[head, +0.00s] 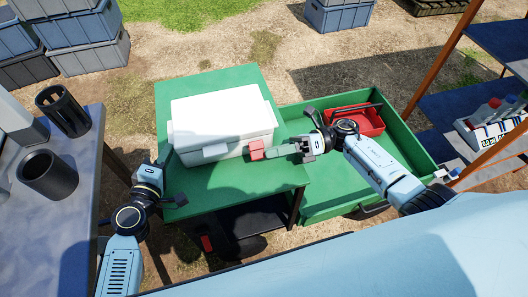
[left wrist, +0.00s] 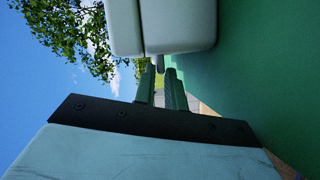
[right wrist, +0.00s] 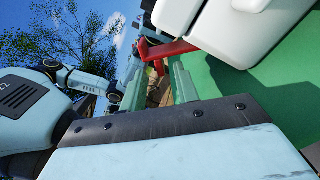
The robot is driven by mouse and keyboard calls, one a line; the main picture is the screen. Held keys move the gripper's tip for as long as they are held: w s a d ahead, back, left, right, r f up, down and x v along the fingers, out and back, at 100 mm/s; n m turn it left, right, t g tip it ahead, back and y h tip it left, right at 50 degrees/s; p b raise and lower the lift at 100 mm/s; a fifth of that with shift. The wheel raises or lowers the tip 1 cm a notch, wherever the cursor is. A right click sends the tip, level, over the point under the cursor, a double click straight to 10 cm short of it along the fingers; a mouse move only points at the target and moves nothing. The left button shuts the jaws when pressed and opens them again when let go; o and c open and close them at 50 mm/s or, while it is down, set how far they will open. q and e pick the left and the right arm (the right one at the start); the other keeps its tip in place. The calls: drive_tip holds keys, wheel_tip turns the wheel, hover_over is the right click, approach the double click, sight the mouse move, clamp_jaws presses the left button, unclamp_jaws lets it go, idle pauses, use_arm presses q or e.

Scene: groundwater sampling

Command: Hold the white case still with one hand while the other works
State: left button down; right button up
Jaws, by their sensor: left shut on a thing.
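The white case (head: 222,112) sits closed on the green table (head: 210,84); its white front latch (head: 216,150) faces me. My left gripper (head: 164,160) is at the case's left front end, shut on a small part at its edge. The left wrist view shows the case (left wrist: 178,25) close above those fingers (left wrist: 160,80). My right gripper (head: 272,151) is at the case's right front corner, its fingers apart. A red piece (head: 257,149) is at their tips. The right wrist view shows the red piece (right wrist: 165,50) beside the case; whether the fingers touch it is unclear.
A green cart (head: 325,200) stands right of the table, holding a red tray (head: 361,121). Dark cups (head: 48,175) stand on a grey bench (head: 75,215) at left. Grey crates (head: 92,50) are stacked behind. A shelf with bottles (head: 490,115) is at right.

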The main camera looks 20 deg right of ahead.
sight(256, 150)
drive_tip(key=shift+a, duration=1.5)
drive_tip(key=shift+c, duration=0.3)
clamp_jaws()
